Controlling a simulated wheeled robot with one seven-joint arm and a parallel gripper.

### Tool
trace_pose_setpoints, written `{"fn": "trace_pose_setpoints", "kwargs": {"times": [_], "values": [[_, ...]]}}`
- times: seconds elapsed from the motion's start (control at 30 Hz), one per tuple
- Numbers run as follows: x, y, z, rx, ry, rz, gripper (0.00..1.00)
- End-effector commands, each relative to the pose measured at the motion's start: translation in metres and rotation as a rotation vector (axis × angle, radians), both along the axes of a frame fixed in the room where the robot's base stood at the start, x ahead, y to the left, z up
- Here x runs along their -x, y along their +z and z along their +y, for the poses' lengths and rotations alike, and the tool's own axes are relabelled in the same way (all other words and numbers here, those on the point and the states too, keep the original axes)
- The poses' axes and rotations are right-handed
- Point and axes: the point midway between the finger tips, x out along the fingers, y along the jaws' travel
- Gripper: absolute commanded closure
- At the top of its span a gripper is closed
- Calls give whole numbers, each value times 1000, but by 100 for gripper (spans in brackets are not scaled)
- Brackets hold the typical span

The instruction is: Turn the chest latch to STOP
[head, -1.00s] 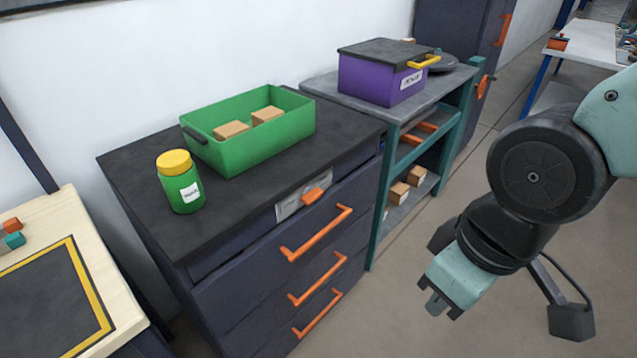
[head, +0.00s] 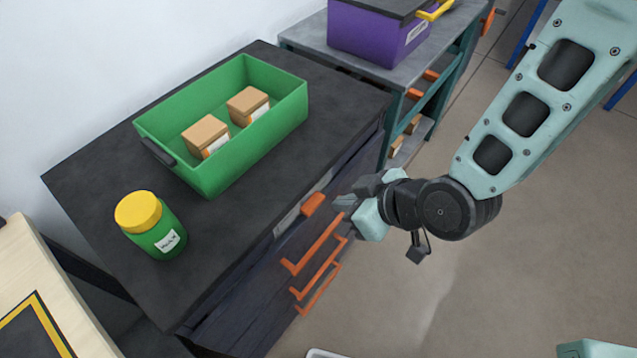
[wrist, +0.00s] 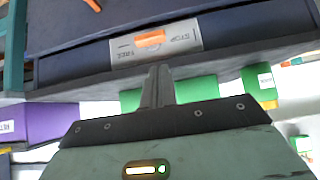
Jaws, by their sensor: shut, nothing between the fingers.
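The chest latch is an orange lever (head: 313,203) on a grey plate (head: 287,221) at the top of the dark chest's front. In the wrist view, which looks upside down, the orange latch (wrist: 150,39) lies about level on its plate (wrist: 196,31). Faint lettering flanks it, seemingly STOP on the picture's right and FREE on the left. My gripper (head: 345,201) is shut and empty, pointing at the chest front just right of the latch. In the wrist view its closed fingers (wrist: 158,72) point toward the plate, with an apparent gap between tips and latch.
The dark chest (head: 85,188) has several orange handles down its front. On top stand a green bin (head: 255,140) with two boxes and a green jar (head: 152,225) with a yellow lid. A purple box (head: 365,35) sits on the shelf unit behind. Floor to the right is clear.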

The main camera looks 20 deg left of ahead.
Motion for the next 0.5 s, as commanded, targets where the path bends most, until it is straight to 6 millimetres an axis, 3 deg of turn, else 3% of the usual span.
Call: {"fn": "trace_pose_setpoints", "kwargs": {"times": [0.5], "values": [[-2, -8, 8, -1, 1, 1, 100]]}}
